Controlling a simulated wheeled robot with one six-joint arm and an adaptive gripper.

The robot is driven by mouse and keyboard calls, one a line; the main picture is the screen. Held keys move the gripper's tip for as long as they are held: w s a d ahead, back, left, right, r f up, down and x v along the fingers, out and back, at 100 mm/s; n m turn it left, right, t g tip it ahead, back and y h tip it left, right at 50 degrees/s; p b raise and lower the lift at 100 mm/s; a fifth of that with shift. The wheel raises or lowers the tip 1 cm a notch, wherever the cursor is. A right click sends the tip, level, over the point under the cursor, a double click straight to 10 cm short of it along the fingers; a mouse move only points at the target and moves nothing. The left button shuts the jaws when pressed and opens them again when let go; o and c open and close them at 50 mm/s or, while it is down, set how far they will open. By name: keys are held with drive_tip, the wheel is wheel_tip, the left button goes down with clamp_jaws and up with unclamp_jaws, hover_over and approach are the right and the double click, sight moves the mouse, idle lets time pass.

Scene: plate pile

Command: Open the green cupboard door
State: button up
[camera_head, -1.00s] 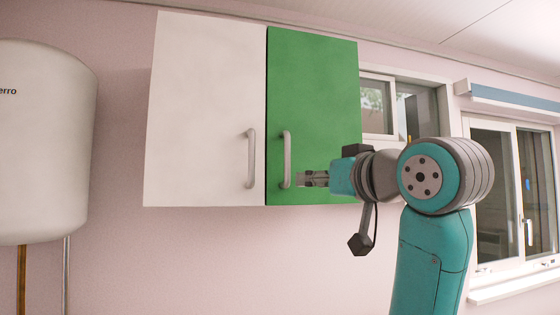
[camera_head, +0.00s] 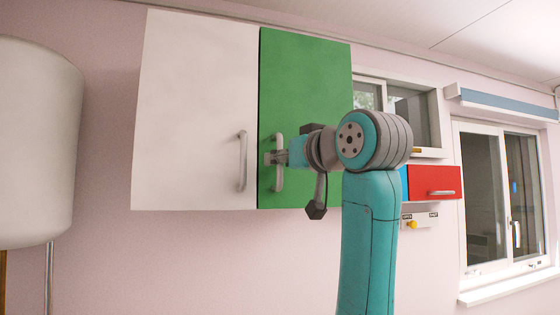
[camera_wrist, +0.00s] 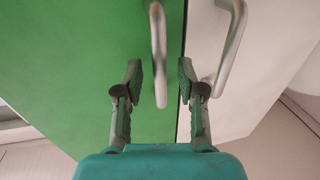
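The green cupboard door (camera_head: 305,85) appears shut in the head view, and it fills the left of the wrist view (camera_wrist: 75,75). Its grey vertical bar handle (camera_head: 278,178) is near the door's left edge. In the wrist view the handle (camera_wrist: 158,50) hangs between my two fingertips, with gaps on both sides. My gripper (camera_wrist: 160,84) is open around the handle's end, not clamped on it. In the head view my gripper (camera_head: 275,157) is at the handle's upper half, and my wrist hides part of the door.
The white cupboard door (camera_head: 195,110) with its own grey handle (camera_head: 242,162) adjoins on the left; in the wrist view this second handle (camera_wrist: 230,45) is close to one finger. A red drawer front (camera_head: 436,181) is at the right. A white tank (camera_head: 35,140) hangs far left.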

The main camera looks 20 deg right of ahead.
drive_tip(key=shift+w+a, duration=0.15)
drive_tip(key=shift+w, duration=0.55)
clamp_jaws()
